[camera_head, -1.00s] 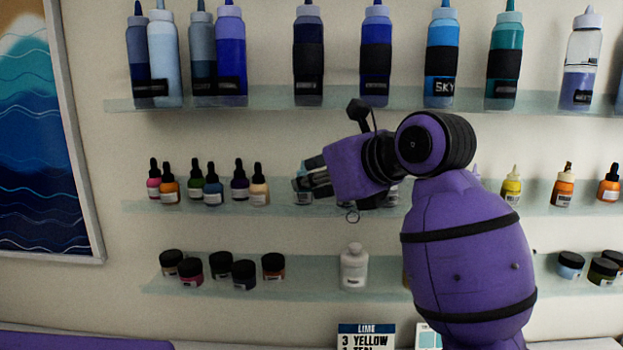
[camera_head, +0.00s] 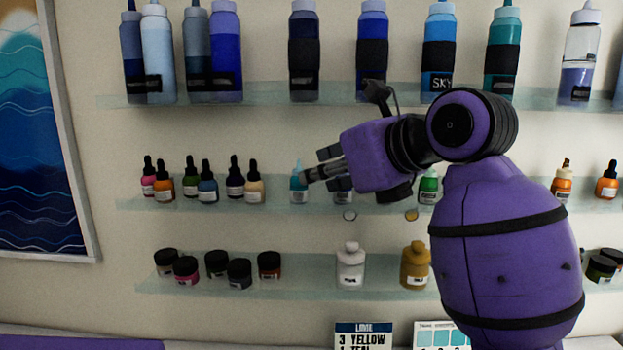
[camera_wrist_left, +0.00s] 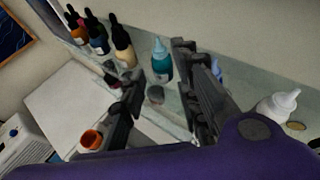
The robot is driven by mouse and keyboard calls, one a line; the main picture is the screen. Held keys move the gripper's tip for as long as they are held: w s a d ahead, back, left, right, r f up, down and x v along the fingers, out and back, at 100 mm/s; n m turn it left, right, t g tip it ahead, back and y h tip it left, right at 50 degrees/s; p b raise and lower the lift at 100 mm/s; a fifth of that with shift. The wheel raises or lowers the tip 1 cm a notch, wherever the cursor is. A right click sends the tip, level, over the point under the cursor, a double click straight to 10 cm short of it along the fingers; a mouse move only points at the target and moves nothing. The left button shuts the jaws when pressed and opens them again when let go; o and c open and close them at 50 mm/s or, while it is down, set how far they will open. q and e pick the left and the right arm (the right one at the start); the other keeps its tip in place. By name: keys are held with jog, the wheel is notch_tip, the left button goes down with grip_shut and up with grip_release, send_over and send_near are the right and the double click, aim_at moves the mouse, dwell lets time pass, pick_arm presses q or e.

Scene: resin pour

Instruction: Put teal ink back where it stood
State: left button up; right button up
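The teal ink (camera_head: 299,185), a small bottle with a teal dropper tip and white label, stands upright on the middle shelf (camera_head: 272,201). My left gripper (camera_head: 318,166) is just to its right in the head view. In the left wrist view the teal ink (camera_wrist_left: 162,66) stands upright beyond my left gripper (camera_wrist_left: 158,76), whose two fingers are spread apart. The bottle appears in the gap near the fingertips, with no clear contact. My gripper partly hides a dark-blue bottle (camera_head: 343,190) behind it. My right gripper is in neither current view.
Several dropper bottles (camera_head: 235,180) stand left of the teal ink, with bare shelf between. A green bottle (camera_head: 428,187) stands right of my gripper. Large bottles (camera_head: 304,60) line the shelf above; jars (camera_head: 268,265) and a white bottle (camera_head: 351,265) stand below.

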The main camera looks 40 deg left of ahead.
pick_arm(q)
jog(key=v, duration=0.7)
jog(key=shift+d+b, duration=0.3)
jog(key=shift+b, duration=0.05)
